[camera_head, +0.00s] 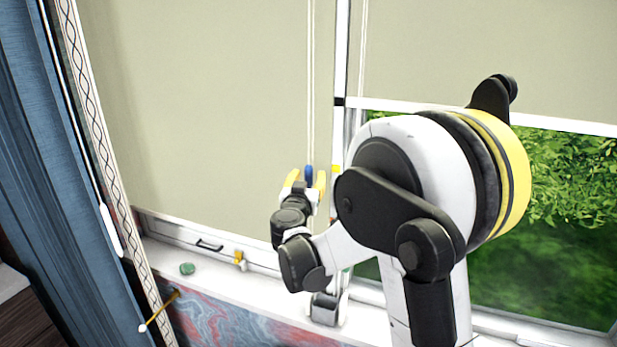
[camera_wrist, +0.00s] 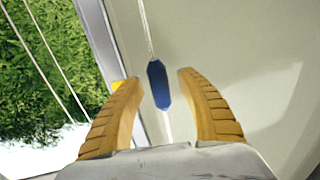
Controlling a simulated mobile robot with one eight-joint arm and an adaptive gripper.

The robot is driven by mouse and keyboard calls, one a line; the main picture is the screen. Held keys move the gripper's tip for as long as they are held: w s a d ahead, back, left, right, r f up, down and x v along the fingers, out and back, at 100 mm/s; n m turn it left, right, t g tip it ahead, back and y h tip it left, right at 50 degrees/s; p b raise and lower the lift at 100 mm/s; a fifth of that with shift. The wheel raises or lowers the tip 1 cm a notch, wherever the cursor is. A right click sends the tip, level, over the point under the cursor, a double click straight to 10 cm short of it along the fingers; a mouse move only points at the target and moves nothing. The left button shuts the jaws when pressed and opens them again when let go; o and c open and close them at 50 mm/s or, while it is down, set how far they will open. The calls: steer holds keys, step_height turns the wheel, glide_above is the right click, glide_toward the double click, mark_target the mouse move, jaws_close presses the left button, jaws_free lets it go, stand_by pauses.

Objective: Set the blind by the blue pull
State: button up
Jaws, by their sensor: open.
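The blue pull (camera_head: 309,174) hangs on pale cords in front of the left blind (camera_head: 220,100), which is drawn down to near the sill. In the wrist view the blue pull (camera_wrist: 158,84) sits between and just beyond the tips of my two yellow fingers. My gripper (camera_head: 306,180) is open around that spot, and the fingers (camera_wrist: 151,82) show a clear gap on both sides of the pull. Neither finger appears to touch it. The right blind (camera_head: 480,55) is raised partway, with greenery showing below its white bottom bar.
A window post stands between the two blinds, close to my gripper, with a second pair of cords (camera_head: 362,50) beside it. The white sill (camera_head: 215,274) holds a green stone (camera_head: 187,268) and a small yellow item (camera_head: 240,259). A blue curtain (camera_head: 50,160) hangs at left.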

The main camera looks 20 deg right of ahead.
jaws_close()
step_height(320, 180, down, 28)
steer(key=b, duration=2.3)
steer(key=shift+r, duration=0.25)
jaws_free()
steer(key=v, duration=1.2)
